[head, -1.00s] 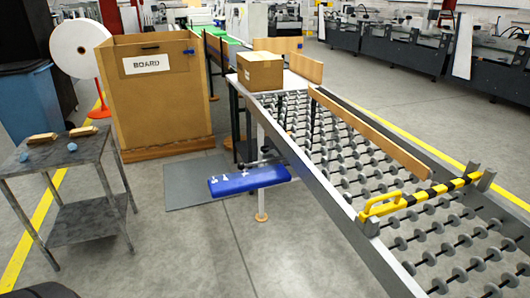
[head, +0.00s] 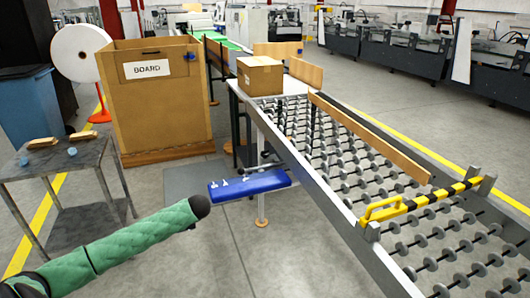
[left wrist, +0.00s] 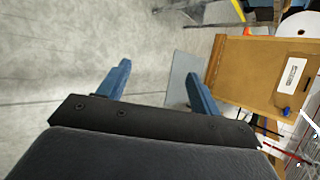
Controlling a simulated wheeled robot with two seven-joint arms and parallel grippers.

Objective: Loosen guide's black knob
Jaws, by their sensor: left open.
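The wooden side guide (head: 370,137) runs along the roller conveyor in the head view. A small dark fitting (head: 266,155) shows at the conveyor's near side, above the blue tray; I cannot tell whether it is the guide's black knob. My left arm, in a green sleeve, reaches in from the lower left of the head view and ends in a dark tip short of the blue tray. In the left wrist view my left gripper (left wrist: 158,72) is open, its two blue fingers apart with only floor between them. My right gripper is in neither view.
The blue tray (head: 249,184) with small white pieces juts from the conveyor (head: 315,207). A yellow-and-black bar (head: 430,197) crosses the conveyor. The BOARD box (head: 153,105) stands behind, a metal table (head: 75,165) at left. A carton (head: 260,76) sits at the conveyor's far end.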

